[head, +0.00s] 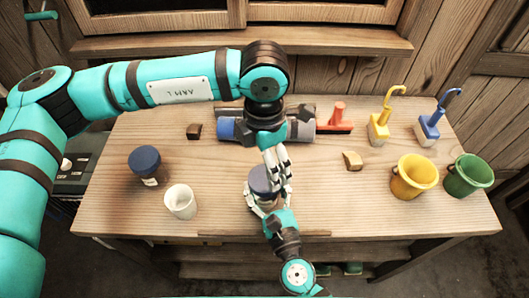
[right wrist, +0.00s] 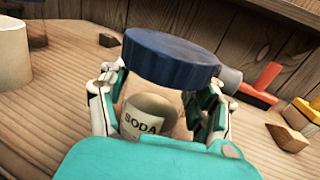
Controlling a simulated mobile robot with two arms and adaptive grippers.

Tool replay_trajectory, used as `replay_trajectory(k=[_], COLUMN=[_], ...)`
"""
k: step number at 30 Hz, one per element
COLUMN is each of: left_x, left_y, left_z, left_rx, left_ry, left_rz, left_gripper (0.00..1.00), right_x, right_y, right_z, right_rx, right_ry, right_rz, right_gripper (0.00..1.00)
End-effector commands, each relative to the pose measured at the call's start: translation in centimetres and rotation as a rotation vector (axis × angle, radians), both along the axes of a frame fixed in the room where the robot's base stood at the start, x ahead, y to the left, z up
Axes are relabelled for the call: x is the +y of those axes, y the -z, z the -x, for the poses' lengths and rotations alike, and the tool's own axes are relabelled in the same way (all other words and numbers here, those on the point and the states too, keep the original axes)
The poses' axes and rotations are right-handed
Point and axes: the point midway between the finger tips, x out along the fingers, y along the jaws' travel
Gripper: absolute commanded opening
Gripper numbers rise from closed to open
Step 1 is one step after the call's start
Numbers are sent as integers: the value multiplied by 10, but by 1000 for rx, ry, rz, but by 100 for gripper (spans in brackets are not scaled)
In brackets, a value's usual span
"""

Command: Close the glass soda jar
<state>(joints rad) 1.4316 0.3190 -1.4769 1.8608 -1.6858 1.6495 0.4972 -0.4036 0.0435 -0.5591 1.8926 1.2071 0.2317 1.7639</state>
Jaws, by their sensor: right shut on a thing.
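The glass soda jar (right wrist: 148,118) stands near the table's front middle, with a "SODA" label and pale contents. Its dark blue lid (right wrist: 172,55) sits over the mouth; I cannot tell whether it is screwed tight. In the head view the lid (head: 263,180) is partly covered by my left gripper. My right gripper (head: 267,203) is shut on the jar's glass body, a finger on each side. My left gripper (head: 279,170) hangs over the lid, fingers pointing down; its opening is unclear. It does not show in the right wrist view.
Another blue-lidded jar (head: 145,163) and a white cup (head: 181,202) stand at left. Yellow (head: 414,177) and green (head: 468,175) pots stand at right, with tools behind. A wooden block (head: 353,161) lies right of the jar. Bare tabletop lies between.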

Motion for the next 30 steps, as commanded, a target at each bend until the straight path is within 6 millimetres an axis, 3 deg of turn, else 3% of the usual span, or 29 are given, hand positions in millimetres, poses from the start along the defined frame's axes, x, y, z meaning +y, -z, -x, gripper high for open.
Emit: replay_trajectory(k=[12,18,24,30], left_x=[0,1,1,1], left_y=[-9,-12,-13,-13], left_z=[0,0,0,0], left_rx=[6,8,10,10], left_ry=[-910,-1246,-1406,-1430], left_rz=[5,6,7,7], left_gripper=[91,91,91,91], right_x=[0,0,0,0], right_y=[-1,-1,-1,-1], right_z=[0,0,0,0], right_rx=[-2,-2,-2,-2], right_ry=[0,0,0,0], right_rz=[-1,-1,-1,-1], right_gripper=[0,0,0,0])
